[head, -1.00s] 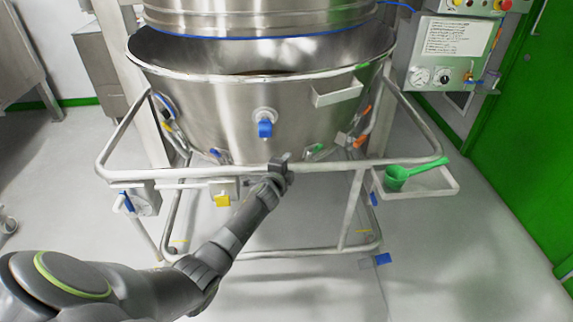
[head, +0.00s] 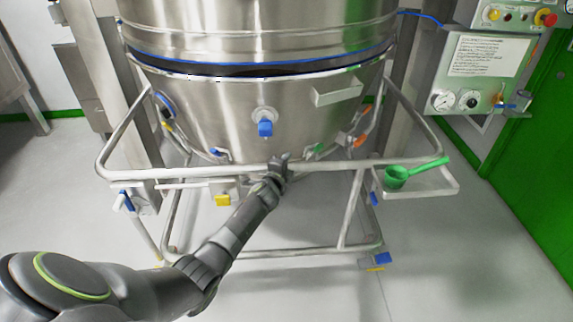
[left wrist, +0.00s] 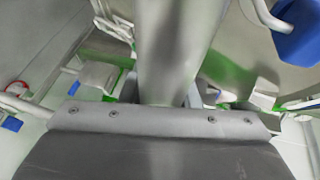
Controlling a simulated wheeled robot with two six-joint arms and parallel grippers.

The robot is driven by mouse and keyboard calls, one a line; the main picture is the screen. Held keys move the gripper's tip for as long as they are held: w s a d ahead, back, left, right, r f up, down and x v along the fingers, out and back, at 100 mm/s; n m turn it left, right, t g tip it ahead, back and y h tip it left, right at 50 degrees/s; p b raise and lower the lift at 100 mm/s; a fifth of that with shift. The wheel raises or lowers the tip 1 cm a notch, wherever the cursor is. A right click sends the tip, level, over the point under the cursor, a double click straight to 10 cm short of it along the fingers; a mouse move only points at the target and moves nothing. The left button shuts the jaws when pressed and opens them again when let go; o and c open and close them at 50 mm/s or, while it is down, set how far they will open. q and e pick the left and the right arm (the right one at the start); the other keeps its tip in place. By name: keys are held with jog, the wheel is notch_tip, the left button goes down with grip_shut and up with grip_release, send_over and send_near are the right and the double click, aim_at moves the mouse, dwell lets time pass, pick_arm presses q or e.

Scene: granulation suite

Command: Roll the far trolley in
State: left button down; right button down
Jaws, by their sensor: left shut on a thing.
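The trolley is a steel bowl (head: 215,110) in a tubular frame with a front rail (head: 350,164). My left gripper (head: 278,165) is shut on the front rail near its middle. In the left wrist view the rail (left wrist: 168,50) runs up between the fingers, which are mostly hidden behind the gripper body. The bowl stands under a large steel vessel (head: 260,35) with a blue seal (head: 265,66) at its lower edge. The bowl's front rim shows just below the seal. My right gripper is not in view.
A green scoop (head: 398,178) lies in a side tray (head: 440,188) at the frame's right. A control panel (head: 485,70) with gauges stands at the right, by a green door (head: 540,150). Steel posts (head: 110,90) flank the vessel. The floor (head: 450,270) in front is clear.

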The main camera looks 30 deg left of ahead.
pick_arm(q)
jog(key=shift+w+r, duration=0.1)
jog(key=shift+r, duration=0.05)
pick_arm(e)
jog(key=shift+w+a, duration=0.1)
pick_arm(q)
jog(key=shift+r, duration=0.1)
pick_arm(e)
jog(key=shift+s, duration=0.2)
pick_arm(q)
jog(key=c, duration=1.1)
grip_release()
jog(key=shift+r, duration=0.1)
jog(key=shift+w, duration=0.1)
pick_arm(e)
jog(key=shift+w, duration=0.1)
pick_arm(q)
jog(key=p+v, duration=0.6)
jog(key=v, duration=1.1)
jog(key=shift+s, duration=0.4)
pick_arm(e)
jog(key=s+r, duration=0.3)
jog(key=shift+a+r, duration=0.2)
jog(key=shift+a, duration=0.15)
